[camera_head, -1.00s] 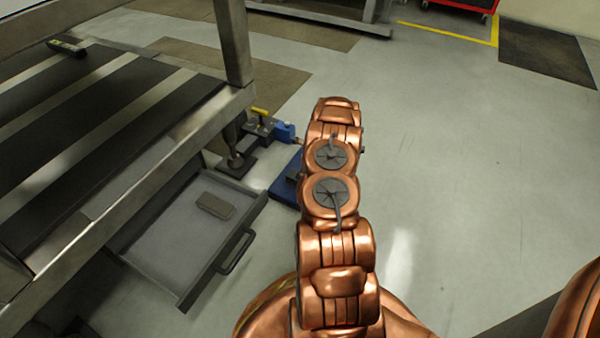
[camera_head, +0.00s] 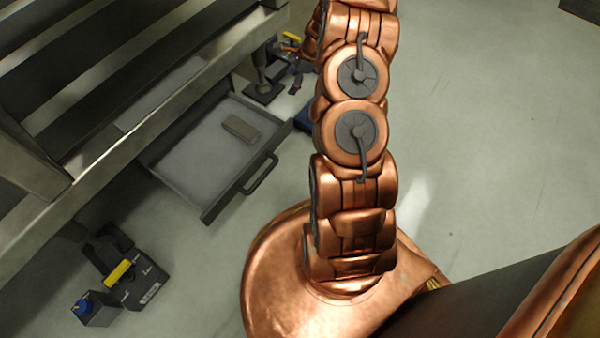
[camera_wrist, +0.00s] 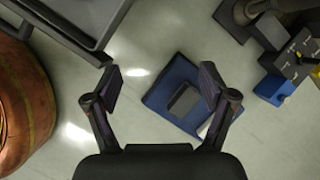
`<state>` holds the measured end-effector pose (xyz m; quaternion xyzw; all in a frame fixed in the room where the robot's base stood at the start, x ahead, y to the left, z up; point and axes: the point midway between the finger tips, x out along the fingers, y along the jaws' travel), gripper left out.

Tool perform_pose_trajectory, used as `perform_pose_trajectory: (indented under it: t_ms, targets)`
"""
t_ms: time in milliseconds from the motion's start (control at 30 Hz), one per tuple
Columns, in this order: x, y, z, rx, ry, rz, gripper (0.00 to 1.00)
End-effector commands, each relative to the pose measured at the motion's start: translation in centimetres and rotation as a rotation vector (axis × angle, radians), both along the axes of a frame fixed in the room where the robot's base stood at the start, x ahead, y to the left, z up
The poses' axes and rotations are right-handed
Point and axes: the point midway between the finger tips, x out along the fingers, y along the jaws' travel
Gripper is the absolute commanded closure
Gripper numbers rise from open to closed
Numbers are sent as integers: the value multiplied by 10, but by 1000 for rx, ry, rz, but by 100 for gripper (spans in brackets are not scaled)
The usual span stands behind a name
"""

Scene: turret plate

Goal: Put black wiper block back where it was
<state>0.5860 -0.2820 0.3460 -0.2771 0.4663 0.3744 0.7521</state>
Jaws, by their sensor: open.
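A dark flat block (camera_wrist: 184,101) lies on a blue mat or plate (camera_wrist: 160,92) on the floor in the wrist view; it may be the black wiper block, but I cannot be sure. In the head view only a bit of the blue plate (camera_head: 302,121) shows beside my arm. A grey-brown block (camera_head: 241,129) lies in the open drawer (camera_head: 205,215). My gripper (camera_wrist: 160,85) is open and empty above the blue plate, its right finger hiding part of the plate. A pale piece shows beside that finger.
The bench frame (camera_head: 110,160) stands at left above the drawer, whose handle (camera_head: 259,174) sticks out. A black device with a yellow part (camera_head: 118,272) is on the floor at lower left.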

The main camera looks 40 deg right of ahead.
Motion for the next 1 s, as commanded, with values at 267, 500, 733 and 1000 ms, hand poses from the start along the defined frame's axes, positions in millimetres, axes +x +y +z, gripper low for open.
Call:
perform_pose_trajectory:
  t_ms: [267,500,733,1000]
  targets:
    - [-17,99,78,-39,-40,399,17]
    - [-59,171,130,-72,-62,736,17]
    - [-114,226,172,-106,-75,1049,17]
    - [-192,269,208,-141,-76,1399,17]
